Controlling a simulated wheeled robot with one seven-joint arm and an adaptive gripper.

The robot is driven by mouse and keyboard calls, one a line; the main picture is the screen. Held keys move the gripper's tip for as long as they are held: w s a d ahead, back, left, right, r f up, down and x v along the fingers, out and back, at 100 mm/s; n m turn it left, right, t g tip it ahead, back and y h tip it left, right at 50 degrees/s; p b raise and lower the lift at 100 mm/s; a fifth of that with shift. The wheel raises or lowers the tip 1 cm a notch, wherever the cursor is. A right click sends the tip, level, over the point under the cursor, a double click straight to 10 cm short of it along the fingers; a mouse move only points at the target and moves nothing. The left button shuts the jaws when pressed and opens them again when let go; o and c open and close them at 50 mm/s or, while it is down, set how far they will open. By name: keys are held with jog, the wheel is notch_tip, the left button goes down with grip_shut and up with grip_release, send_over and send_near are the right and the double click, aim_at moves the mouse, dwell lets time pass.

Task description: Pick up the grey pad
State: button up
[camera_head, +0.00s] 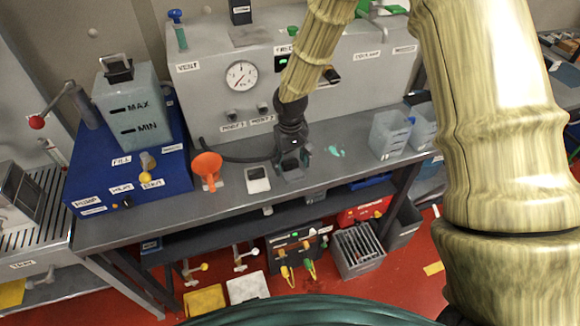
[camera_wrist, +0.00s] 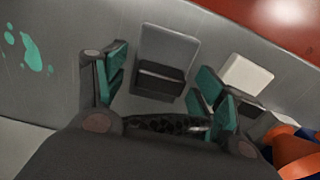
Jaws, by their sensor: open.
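The grey pad (camera_head: 293,175) lies on the grey bench top, directly below and just in front of my gripper (camera_head: 291,155) in the head view. In the wrist view the grey pad (camera_wrist: 172,50) shows as a flat grey plate with a dark raised block on its near part. My gripper (camera_wrist: 160,82) is open there, with one teal-padded finger to each side of the dark block. I cannot tell whether the fingers touch the pad. Nothing is held.
A white pad (camera_head: 257,184) lies just left of the grey pad, near the right finger in the wrist view (camera_wrist: 247,76). Teal spots (camera_head: 335,151) mark the bench to the right. A gauge panel (camera_head: 215,90) rises behind.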

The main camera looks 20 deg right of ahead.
aim_at(291, 162)
jog(key=shift+f, duration=0.15)
jog(key=c, duration=1.1)
jog(key=shift+r+b, duration=0.6)
jog(key=shift+r, duration=0.3)
jog(key=shift+s+r+b, duration=0.1)
jog(key=shift+r+b, duration=0.35)
jog(key=shift+r, duration=0.45)
jog(key=s+d+b, duration=0.1)
jog(key=s+d, duration=0.1)
jog(key=s, duration=0.2)
jog(key=s+d+r+b, duration=0.1)
jog(key=s+d, duration=0.2)
jog(key=s, duration=0.2)
jog(key=s+d+b, duration=0.2)
jog(key=s, duration=0.3)
jog(key=shift+d+r, duration=0.25)
jog(key=shift+d, duration=0.05)
jog(key=shift+w, duration=0.1)
